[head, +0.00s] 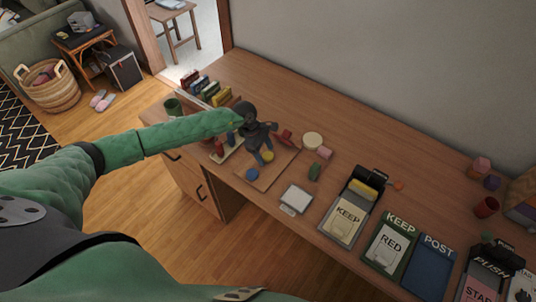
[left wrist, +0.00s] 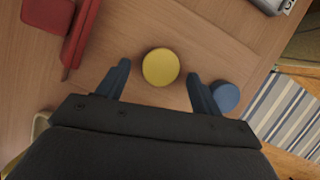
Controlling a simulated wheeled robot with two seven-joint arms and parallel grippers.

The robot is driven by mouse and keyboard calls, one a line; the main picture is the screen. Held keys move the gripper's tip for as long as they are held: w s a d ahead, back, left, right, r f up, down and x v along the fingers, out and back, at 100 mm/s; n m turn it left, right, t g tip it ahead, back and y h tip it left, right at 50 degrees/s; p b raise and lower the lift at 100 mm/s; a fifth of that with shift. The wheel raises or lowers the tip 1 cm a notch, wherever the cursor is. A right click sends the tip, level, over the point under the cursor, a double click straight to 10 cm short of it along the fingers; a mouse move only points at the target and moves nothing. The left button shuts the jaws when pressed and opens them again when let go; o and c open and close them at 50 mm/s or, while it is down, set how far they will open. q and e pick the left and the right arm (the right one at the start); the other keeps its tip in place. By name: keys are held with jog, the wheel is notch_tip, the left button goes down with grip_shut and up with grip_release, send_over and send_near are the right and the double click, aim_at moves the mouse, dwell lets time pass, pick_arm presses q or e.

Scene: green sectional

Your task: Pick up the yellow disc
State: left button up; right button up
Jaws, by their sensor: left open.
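The yellow disc (left wrist: 160,67) lies on a wooden board (head: 277,172) on the desk. In the left wrist view it sits between and slightly beyond the two fingertips, with a gap on each side. In the head view the yellow disc (head: 267,156) shows just beside the fingers. My left gripper (head: 264,157) points down over the board and is open and empty; its blue-tipped fingers also show in the left wrist view (left wrist: 158,75). A blue disc (head: 252,174) lies close by, next to one finger in the left wrist view (left wrist: 225,97). My right gripper is not in view.
A red piece (head: 284,136) lies beyond the gripper. A round cream disc (head: 313,141), a pink block (head: 325,153) and a green piece (head: 314,172) are to the right.

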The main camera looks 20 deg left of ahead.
pick_arm(q)
jog(key=shift+f, duration=0.1)
jog(key=c, duration=1.1)
jog(key=shift+o, duration=0.2)
